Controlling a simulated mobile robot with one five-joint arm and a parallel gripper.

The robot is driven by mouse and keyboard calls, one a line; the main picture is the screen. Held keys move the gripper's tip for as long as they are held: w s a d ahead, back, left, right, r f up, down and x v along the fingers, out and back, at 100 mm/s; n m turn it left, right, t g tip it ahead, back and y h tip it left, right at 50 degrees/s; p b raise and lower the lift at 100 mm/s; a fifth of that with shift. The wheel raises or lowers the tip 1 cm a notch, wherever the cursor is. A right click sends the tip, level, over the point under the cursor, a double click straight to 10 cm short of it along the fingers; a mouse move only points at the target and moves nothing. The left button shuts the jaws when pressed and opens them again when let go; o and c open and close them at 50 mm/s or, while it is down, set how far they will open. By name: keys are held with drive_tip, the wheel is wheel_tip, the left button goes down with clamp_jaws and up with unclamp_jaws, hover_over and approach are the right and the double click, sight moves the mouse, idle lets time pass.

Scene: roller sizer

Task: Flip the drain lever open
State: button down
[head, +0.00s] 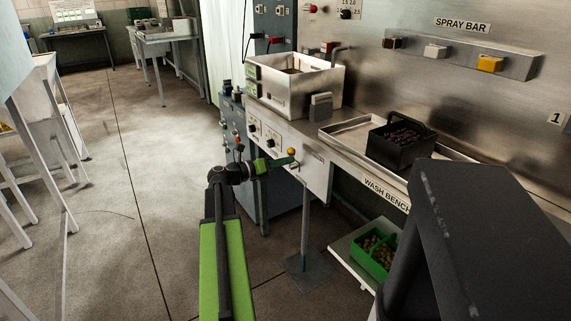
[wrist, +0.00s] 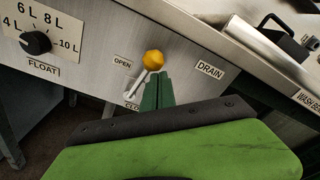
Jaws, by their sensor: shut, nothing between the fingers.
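The drain lever has a yellow-orange ball knob (wrist: 153,60) on a pale metal stem, on the bench's front panel. The stem slants from its lower left up to the knob, between an OPEN label (wrist: 122,62) and a partly hidden CLOSED label (wrist: 131,107). A DRAIN label (wrist: 210,70) is to the right. In the head view the knob (head: 291,152) shows just above my fingertips. My gripper (wrist: 157,80) is shut and empty, its dark green fingers just below the knob and right of the stem. I cannot tell whether they touch the lever.
A FLOAT dial (wrist: 36,42) is on the panel to the left. Above is a steel basin (head: 300,85); a dark basket (head: 398,150) sits in a tray to the right. A green crate (head: 376,255) stands on a low shelf.

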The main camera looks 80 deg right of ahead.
drive_tip(key=w+a+f+b, duration=0.1)
drive_tip(key=w+a+f, duration=0.1)
drive_tip(key=w+a, duration=0.4)
drive_tip(key=a, duration=0.3)
drive_tip(key=shift+w+a+b, duration=0.2)
drive_tip(key=shift+w+b, duration=0.1)
drive_tip(key=shift+b, duration=0.1)
